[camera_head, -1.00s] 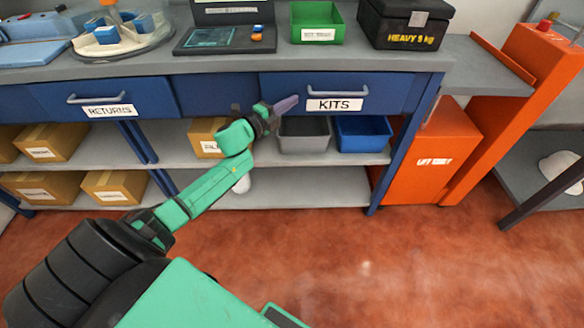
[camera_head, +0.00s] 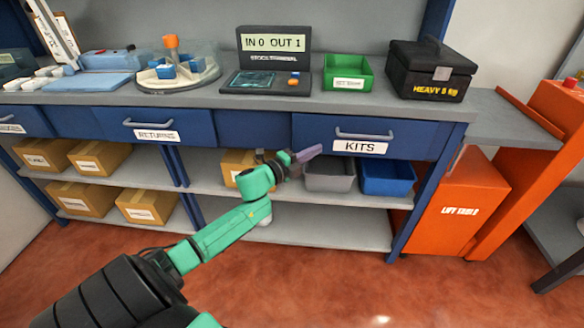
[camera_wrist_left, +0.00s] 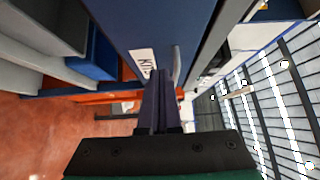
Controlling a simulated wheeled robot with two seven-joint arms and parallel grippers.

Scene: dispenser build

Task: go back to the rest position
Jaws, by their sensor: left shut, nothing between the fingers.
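My left gripper (camera_head: 308,153) is shut and empty. In the head view its fingers point right, in front of the bench just left of the KITS label (camera_head: 360,147). The KITS drawer (camera_head: 405,138) is closed. In the left wrist view the shut fingers (camera_wrist_left: 158,100) point toward the KITS drawer front (camera_wrist_left: 165,25) and its label. I cannot tell whether they touch it. My right gripper is not in view.
The bench top (camera_head: 300,101) holds a stock terminal (camera_head: 272,60), a green bin (camera_head: 348,73) and a black heavy box (camera_head: 430,70). Grey (camera_head: 330,180) and blue (camera_head: 388,178) bins sit on the shelf below. An orange lift table (camera_head: 460,205) stands right. Red floor in front is clear.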

